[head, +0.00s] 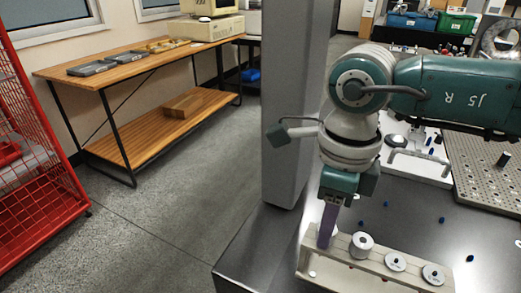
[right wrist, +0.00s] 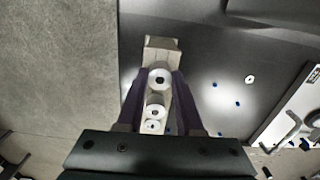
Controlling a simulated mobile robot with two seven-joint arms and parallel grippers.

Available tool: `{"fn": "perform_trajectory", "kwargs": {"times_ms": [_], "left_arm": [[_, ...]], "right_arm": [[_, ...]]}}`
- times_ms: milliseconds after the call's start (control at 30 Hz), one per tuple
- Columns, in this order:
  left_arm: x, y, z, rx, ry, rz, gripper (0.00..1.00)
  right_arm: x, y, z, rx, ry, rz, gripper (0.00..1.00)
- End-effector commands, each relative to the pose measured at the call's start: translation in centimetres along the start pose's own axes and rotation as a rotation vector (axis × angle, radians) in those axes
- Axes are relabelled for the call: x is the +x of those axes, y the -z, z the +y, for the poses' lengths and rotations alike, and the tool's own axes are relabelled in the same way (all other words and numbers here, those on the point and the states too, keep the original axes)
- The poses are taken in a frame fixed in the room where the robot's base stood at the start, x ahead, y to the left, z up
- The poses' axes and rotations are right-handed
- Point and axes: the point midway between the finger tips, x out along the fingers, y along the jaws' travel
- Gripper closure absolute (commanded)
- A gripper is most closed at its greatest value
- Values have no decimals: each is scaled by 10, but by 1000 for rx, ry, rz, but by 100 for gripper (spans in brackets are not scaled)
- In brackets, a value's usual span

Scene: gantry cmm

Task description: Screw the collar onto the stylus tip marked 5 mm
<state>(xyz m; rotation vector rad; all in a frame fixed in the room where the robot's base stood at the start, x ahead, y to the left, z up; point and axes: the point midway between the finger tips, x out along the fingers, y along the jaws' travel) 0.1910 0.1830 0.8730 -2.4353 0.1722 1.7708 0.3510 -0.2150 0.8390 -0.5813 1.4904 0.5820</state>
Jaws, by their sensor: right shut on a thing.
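My right gripper (head: 327,240) points down at the left end of the pale rack (head: 345,268). In the head view one purple finger shows and hides what it grips. In the right wrist view a white round piece with a dark centre, seemingly the collar (right wrist: 160,78), sits between the fingertips (right wrist: 159,74), over the rack (right wrist: 160,45). Beside the finger stands a taller white cylinder (head: 361,245). Two lower white round pieces, (head: 395,261) and (head: 433,274), sit farther right in the rack. I cannot read any size marking. My left gripper is out of view.
Several small blue pieces (head: 442,220) lie on the dark bench behind the rack. A perforated plate (head: 485,165) is at the right. A grey column (head: 293,100) stands left of my right arm. A wooden table (head: 125,65) is across the floor.

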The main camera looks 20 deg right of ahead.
Motion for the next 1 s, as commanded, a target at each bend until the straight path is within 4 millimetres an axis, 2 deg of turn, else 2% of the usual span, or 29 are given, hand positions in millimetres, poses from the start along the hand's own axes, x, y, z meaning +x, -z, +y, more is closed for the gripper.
{"fn": "perform_trajectory", "kwargs": {"times_ms": [200,533,833,867,1000], "left_arm": [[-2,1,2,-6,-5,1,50],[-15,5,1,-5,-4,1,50],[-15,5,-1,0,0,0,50],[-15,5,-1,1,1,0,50],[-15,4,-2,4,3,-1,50]], "right_arm": [[1,2,0,38,0,5,100],[1,2,0,413,1,6,100],[3,2,0,449,1,5,100],[3,2,0,449,1,5,61],[2,1,0,448,1,4,45]]}}
